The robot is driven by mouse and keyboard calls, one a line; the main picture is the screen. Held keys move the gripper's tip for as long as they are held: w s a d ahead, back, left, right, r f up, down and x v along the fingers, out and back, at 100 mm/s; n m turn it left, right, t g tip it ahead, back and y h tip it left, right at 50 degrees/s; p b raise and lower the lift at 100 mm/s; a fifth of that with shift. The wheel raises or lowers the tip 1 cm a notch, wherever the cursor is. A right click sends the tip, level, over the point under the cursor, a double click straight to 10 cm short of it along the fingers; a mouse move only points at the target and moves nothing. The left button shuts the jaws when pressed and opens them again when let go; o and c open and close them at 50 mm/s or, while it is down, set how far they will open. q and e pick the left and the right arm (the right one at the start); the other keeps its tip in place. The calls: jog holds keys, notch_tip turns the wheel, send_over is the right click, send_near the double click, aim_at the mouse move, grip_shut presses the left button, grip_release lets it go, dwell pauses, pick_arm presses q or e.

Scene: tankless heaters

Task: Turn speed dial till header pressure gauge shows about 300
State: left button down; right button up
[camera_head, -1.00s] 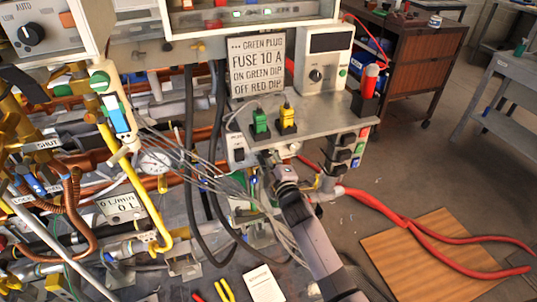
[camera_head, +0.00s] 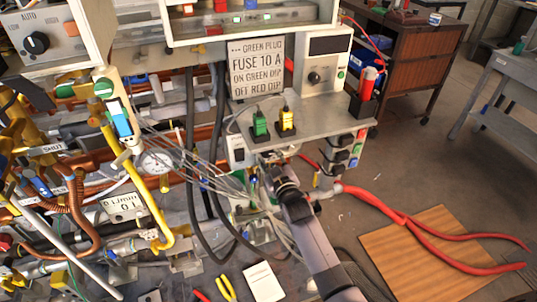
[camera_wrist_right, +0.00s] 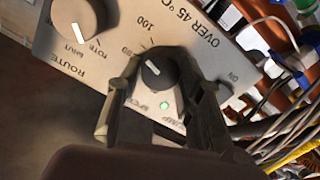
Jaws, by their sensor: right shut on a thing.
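The speed dial (camera_wrist_right: 157,75) is a dark round knob with a white pointer line, on a grey panel with "100" and "PUMP SPEED" lettering in the right wrist view. My right gripper (camera_wrist_right: 150,82) is shut on it, with one finger on each side. In the head view my right gripper (camera_head: 268,162) is under the front of the grey shelf, and the dial is hidden there. A round white gauge (camera_head: 154,162) sits among the pipes to the left; its label and reading are too small to tell. My left gripper is not in view.
A second knob (camera_wrist_right: 80,17) marked "ROUTE" sits beside the dial, and a green lamp (camera_wrist_right: 164,105) is lit near it. Loose grey wires (camera_head: 190,155) hang left of my right gripper. Green and yellow plugs (camera_head: 286,120) stand on the shelf above.

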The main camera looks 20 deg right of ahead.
jog(key=shift+f+m, duration=0.1)
jog(key=shift+m, duration=0.2)
jog(key=o, duration=1.2)
jog(key=shift+c, duration=0.2)
jog(key=s, duration=1.2)
jog(key=shift+d, duration=0.2)
